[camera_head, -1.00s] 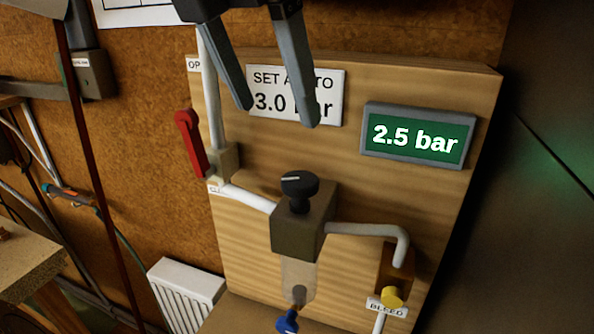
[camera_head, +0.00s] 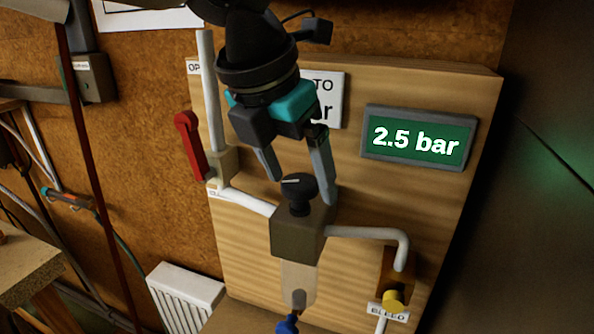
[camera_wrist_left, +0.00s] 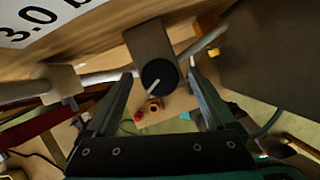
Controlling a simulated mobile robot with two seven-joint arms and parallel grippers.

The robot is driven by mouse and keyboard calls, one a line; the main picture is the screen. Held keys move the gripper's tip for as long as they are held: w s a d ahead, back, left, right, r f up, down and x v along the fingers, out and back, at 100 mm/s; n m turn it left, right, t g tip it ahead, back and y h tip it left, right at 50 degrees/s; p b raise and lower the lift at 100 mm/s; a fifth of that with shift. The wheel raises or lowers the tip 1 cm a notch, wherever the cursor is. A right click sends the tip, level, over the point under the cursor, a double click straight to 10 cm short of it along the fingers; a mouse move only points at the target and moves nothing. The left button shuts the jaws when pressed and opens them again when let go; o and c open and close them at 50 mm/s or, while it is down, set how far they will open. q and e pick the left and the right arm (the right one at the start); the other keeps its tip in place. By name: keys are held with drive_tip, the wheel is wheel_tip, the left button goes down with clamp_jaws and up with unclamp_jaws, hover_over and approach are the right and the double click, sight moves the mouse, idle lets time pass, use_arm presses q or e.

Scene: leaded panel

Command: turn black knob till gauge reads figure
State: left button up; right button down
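The black knob (camera_head: 298,187) with a white pointer line sits on top of a grey-brown regulator block (camera_head: 298,236) on the wooden panel. My left gripper (camera_head: 303,190) is open, its two fingers either side of the knob from above. In the left wrist view the knob (camera_wrist_left: 159,76) lies between the open fingers (camera_wrist_left: 158,84), with a gap on both sides. The green gauge display (camera_head: 416,137) reads 2.5 bar. The white sign (camera_head: 331,100), partly hidden behind my gripper, read "SET ... 3.0 bar" in the earlier view. My right gripper is not in view.
A yellow bleed knob (camera_head: 393,300) is at lower right, and a blue part (camera_head: 287,324) hangs below the regulator. White pipes (camera_head: 365,232) run from both sides of the block.

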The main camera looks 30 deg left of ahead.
use_arm(q)
drive_tip(key=c, duration=1.3)
drive_tip(key=shift+a+m+g+h, duration=0.15)
drive_tip(key=shift+m+h, duration=0.25)
drive_tip(key=shift+m, duration=0.75)
drive_tip(key=shift+d+m+g+h, duration=0.15)
drive_tip(key=shift+m+h, duration=0.25)
drive_tip(key=shift+m, duration=0.75)
drive_tip(key=shift+c, duration=0.2)
drive_tip(key=shift+a, duration=0.1)
drive_tip(key=o, duration=1.4)
drive_tip(key=shift+r, duration=0.1)
drive_tip(key=v, duration=1.5)
drive_tip(key=shift+p, duration=0.35)
